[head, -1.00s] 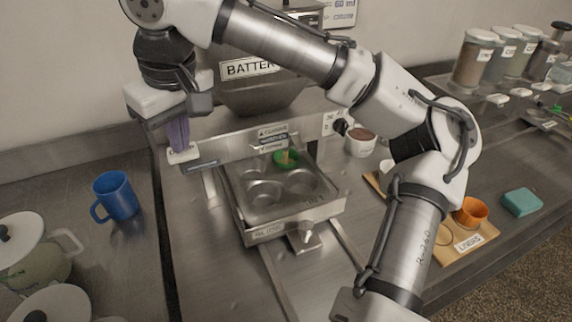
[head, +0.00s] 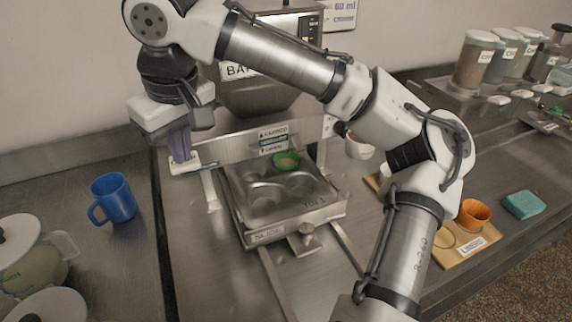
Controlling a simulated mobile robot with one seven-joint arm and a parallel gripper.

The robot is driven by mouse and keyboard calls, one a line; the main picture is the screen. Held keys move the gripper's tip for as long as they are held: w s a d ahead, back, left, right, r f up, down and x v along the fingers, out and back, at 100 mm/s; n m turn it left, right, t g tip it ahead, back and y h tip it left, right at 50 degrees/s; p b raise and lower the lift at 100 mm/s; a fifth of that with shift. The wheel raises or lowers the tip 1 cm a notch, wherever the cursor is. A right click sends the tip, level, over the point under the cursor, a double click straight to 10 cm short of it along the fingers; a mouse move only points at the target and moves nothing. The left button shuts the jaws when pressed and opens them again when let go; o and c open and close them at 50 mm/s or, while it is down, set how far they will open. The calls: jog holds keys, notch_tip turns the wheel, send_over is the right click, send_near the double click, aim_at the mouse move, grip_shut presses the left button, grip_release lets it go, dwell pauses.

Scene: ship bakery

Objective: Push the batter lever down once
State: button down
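The batter dispenser (head: 262,92) is a grey metal hopper behind the muffin pan, its label partly covered by my arm. My gripper (head: 180,148) hangs at the left end of the dispenser's front rail, pointing down. Purple ribbed fingers show below its white hand. Their tips are at or just above a small white-and-dark bar (head: 194,167), which seems to be the lever; contact cannot be made out. The finger gap is too small to see. The metal muffin pan (head: 262,200) sits on the slide, with a green ring (head: 286,160) in a rear cup.
A blue mug (head: 113,198) and lidded pots (head: 35,250) stand at left. At right are a white cup (head: 358,147), a wooden board (head: 462,247) with an orange cup (head: 474,214), a teal sponge (head: 522,204) and jars (head: 474,62). My arm crosses above the counter.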

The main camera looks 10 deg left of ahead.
notch_tip(320, 180, up, 7)
jog(key=p, duration=0.6)
jog(key=shift+r+p, duration=0.15)
jog(key=shift+p, duration=0.2)
dwell(0.6)
notch_tip(320, 180, up, 6)
dwell(0.6)
dwell(0.5)
